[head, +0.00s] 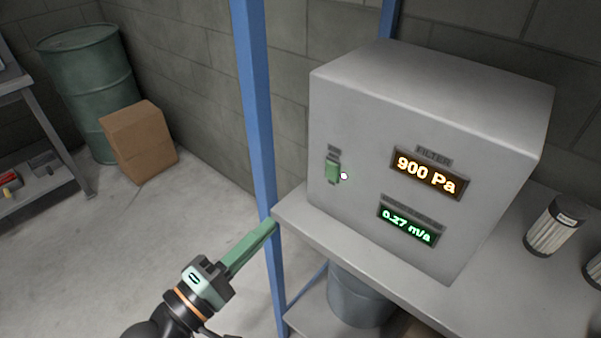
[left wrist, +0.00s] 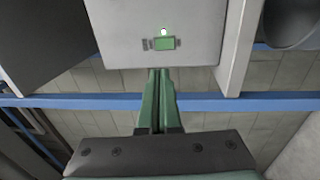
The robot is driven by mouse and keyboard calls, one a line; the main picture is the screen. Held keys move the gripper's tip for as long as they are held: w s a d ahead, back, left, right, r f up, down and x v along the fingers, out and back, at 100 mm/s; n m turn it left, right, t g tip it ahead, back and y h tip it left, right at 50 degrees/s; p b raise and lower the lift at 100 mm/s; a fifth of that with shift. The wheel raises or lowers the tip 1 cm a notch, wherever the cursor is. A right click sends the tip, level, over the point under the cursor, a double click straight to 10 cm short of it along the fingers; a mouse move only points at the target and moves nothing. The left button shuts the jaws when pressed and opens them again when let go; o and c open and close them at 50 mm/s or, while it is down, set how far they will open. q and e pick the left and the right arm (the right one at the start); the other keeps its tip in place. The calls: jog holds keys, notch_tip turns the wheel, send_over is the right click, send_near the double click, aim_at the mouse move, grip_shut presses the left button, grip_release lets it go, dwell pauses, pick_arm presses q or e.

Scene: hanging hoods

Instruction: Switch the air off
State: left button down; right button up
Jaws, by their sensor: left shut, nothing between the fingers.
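A grey control box (head: 360,110) stands on a grey shelf. Its front carries a green switch (head: 332,171) with a small white lamp (head: 344,176) beside it. An amber display (head: 429,174) under a FILTER label reads 900 Pa, and a green display (head: 407,226) appears to read 0.27 m/s. My left gripper (head: 272,226) is shut and empty, left of and below the switch, apart from the box. In the left wrist view the green switch (left wrist: 164,44) lies just beyond my fingertips (left wrist: 160,72). My right gripper is out of view.
A blue post (head: 258,110) rises close to my left fingertips. The shelf (head: 300,215) edge is near them too. Filter cartridges (head: 553,228) stand at right, and a grey bucket (head: 357,297) sits below. A cardboard box (head: 138,140) and green drum (head: 90,85) stand at back left.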

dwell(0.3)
pick_arm(q)
jog(key=p, duration=0.2)
send_near(329, 167)
jog(key=x, duration=0.6)
jog(key=shift+w+d, duration=0.2)
jog(key=shift+w, duration=0.15)
